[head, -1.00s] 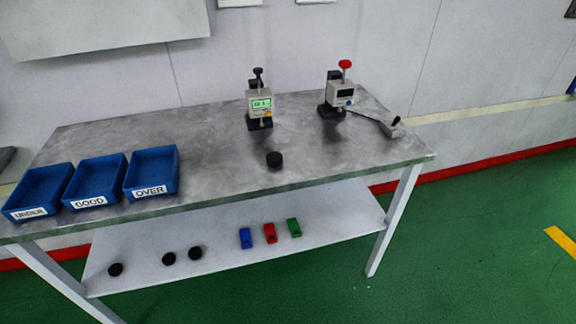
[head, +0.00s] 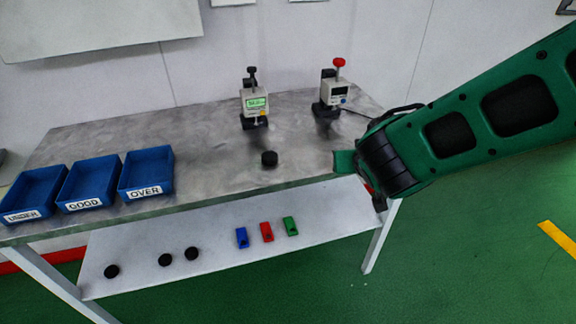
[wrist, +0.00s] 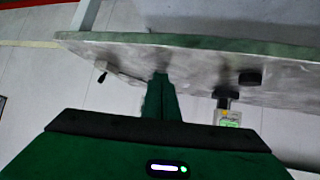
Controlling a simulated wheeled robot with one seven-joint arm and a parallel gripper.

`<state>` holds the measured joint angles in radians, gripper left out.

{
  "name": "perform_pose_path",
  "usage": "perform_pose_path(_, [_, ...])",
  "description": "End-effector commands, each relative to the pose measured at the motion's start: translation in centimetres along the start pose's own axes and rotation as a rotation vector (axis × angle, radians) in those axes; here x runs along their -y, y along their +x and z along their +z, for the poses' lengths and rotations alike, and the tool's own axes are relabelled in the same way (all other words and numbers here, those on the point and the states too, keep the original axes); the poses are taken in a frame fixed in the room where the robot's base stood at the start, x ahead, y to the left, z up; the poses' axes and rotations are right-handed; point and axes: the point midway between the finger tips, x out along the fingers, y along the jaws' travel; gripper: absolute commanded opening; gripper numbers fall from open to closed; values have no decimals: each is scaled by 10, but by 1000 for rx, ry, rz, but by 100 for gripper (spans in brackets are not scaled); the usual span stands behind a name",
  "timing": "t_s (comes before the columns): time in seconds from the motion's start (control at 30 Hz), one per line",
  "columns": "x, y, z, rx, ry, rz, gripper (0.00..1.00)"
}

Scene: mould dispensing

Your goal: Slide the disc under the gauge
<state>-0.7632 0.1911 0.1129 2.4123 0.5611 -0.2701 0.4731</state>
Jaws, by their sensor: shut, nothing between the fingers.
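A black disc (head: 269,158) lies on the metal table in front of the gauge with the lit green display (head: 255,105). The disc is apart from that gauge. A second gauge (head: 334,92) with a red knob and dark display stands to its right. My gripper (head: 344,162) is shut and empty over the right part of the table, to the right of the disc. In the wrist view the shut green fingers (wrist: 160,85) point at the table, with the disc (wrist: 250,77) and lit gauge (wrist: 228,117) to their right. The red-knobbed gauge is not visible there.
Blue bins marked UNDER (head: 35,192), GOOD (head: 88,183) and OVER (head: 147,172) stand at the table's left. The lower shelf (head: 210,255) holds three black discs and blue, red and green blocks. The tabletop between OVER and the disc is clear.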

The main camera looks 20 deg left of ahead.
Motion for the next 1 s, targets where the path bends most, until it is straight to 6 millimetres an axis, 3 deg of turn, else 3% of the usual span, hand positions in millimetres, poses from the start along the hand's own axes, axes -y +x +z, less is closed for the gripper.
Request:
perform_pose_path(0.03, [38,1,3,-32,-30,-59,0])
perform_pose_path(0.1, [80,-1,3,-79,-54,-128,0])
perform_pose_path(0.2, [128,-8,6,-130,-78,-210,0])
perform_pose_path(0.3, [159,-15,9,-163,-93,-267,0])
perform_pose_path(0.4, [176,-18,12,-179,-99,-298,0])
perform_pose_path(0.57, [185,-12,14,-186,-101,-310,0])
perform_pose_path(1.0, [198,44,28,-185,-99,-306,0])
